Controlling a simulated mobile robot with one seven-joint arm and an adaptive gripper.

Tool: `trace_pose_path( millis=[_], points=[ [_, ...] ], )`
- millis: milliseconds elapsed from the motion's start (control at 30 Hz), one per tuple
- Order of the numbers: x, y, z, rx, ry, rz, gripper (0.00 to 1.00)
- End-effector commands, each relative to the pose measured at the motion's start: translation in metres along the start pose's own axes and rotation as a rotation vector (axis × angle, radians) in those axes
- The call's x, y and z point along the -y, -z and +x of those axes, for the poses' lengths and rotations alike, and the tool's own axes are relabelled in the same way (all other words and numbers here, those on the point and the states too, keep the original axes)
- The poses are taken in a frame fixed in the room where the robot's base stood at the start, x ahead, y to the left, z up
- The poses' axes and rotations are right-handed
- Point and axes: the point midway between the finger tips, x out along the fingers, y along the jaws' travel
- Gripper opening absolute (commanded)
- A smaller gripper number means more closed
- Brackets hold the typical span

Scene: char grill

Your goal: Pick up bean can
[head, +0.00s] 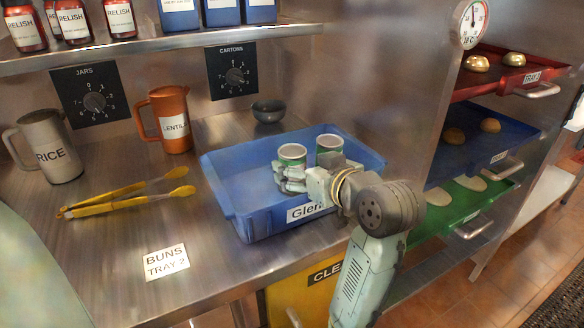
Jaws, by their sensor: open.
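Two green cans with pale rims stand in the blue bin: a left can (292,153) and a right can (329,145), a little farther back. No label on either can be read, so I cannot tell which is the bean can. The blue bin (232,175) has a label beginning "Glen" on its front, partly hidden by my arm. My gripper (286,178) is open, over the bin and low at the left can. It hides the can's lower part. I cannot tell whether the fingers touch the can or are around it.
A grey bowl (268,112) sits behind the bin. Yellow tongs (130,195), a RICE jug (46,146) and a LENTIL jug (170,119) stand left. A steel panel (405,85) and a tray rack are right. The counter front (110,250) is mostly clear.

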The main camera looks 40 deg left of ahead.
Motion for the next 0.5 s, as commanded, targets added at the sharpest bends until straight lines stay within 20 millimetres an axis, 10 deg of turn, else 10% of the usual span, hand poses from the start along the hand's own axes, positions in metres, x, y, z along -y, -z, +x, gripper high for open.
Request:
trace_pose_path(
  millis=[500],
  points=[
    [-0.003, 0.002, 0.054, -0.001, 0.0, 0.0, 0.75]
  ],
)
